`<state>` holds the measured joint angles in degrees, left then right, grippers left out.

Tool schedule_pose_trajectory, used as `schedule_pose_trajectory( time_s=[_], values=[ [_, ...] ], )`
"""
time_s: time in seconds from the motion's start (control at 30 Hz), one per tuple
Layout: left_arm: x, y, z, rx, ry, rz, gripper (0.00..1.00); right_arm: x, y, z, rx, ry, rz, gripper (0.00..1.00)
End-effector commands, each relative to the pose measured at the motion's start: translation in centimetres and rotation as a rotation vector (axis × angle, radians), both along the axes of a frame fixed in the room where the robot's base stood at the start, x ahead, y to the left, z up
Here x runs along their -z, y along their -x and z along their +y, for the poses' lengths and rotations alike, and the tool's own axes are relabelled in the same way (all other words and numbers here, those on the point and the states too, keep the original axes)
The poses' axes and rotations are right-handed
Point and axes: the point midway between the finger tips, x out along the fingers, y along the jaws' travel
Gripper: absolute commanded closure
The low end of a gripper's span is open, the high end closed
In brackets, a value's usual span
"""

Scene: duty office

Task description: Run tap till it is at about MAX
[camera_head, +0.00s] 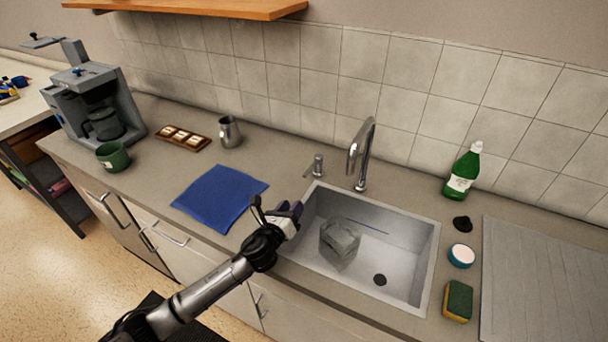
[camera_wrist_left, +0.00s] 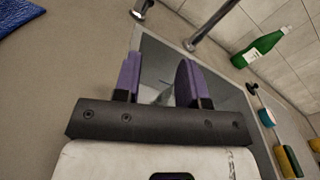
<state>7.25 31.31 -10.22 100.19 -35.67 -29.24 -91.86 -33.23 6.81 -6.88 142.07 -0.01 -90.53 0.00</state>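A chrome tap (camera_head: 360,155) stands behind the sink (camera_head: 428,262), its spout over the basin. A small chrome lever fitting (camera_head: 315,167) stands to its left. A clear container (camera_head: 340,243) sits in the basin under the tap; I cannot make out a MAX mark or a water level, and no stream shows. My left gripper (camera_head: 288,218) is at the sink's left rim, apart from the lever and the tap. In the left wrist view its purple fingers (camera_wrist_left: 160,82) are spread with nothing between them; part of the container shows beyond. My right gripper is not in view.
A blue cloth (camera_head: 220,198) lies left of the sink. A steel pitcher (camera_head: 230,132), a green mug (camera_head: 113,156) and a coffee machine (camera_head: 95,105) stand further left. A green bottle (camera_head: 463,172), a sponge (camera_head: 458,301) and a round tub (camera_head: 461,256) are right of the sink.

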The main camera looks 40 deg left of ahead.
Motion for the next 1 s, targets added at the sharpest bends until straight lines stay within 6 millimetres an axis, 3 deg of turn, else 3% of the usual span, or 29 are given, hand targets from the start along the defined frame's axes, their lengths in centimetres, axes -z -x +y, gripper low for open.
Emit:
schedule_pose_trajectory(
  time_s=[0.13, 0.37, 0.8, 1.0],
  values=[
    [-0.3, -0.8, 1.9, 0.004, -0.143, 0.017, 0.62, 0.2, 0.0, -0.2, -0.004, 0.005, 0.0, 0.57],
    [-0.4, -2.6, 2.8, 0.006, -0.193, 0.022, 0.62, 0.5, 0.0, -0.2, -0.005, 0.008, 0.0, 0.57],
    [-0.3, -10.4, 4.4, 0.006, -0.189, 0.022, 0.62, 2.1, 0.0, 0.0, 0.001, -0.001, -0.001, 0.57],
    [-0.3, -12.8, 5.0, 0.005, -0.188, 0.023, 0.62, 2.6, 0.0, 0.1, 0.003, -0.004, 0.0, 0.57]
  ],
)
